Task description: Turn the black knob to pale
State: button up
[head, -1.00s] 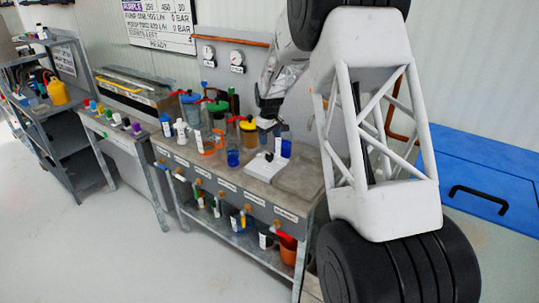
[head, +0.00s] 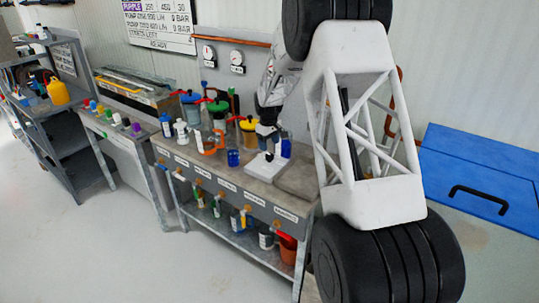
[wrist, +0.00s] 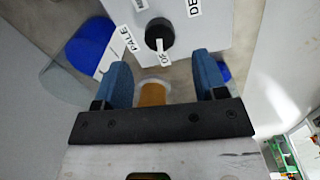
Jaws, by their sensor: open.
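The black knob (wrist: 158,35) sits on a pale box (wrist: 215,40), which stands on the bench in the head view (head: 258,169). In the wrist view, the knob's white pointer runs toward the OFF label (wrist: 165,58). The PALE label (wrist: 129,39) lies left of the knob, and a partly cut-off label starting DE (wrist: 194,5) lies upper right. My gripper (wrist: 163,68) is open, its blue fingers spread wide, with the knob beyond the tips, roughly centred between them.
A blue beaker (head: 233,158) stands left of the box, and a blue item (head: 286,148) stands close on its right. The grey slab (head: 297,182) at the bench's right end is clear.

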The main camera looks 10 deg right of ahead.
aim_at(269, 155)
jog(key=shift+d+f, duration=0.1)
jog(key=shift+f, duration=2.85)
jog(key=c, duration=0.9)
jog(key=shift+m, duration=0.4)
jog(key=m, duration=0.8)
jog(key=shift+m, duration=0.4)
jog(key=m, duration=0.4)
jog(key=shift+w, duration=0.1)
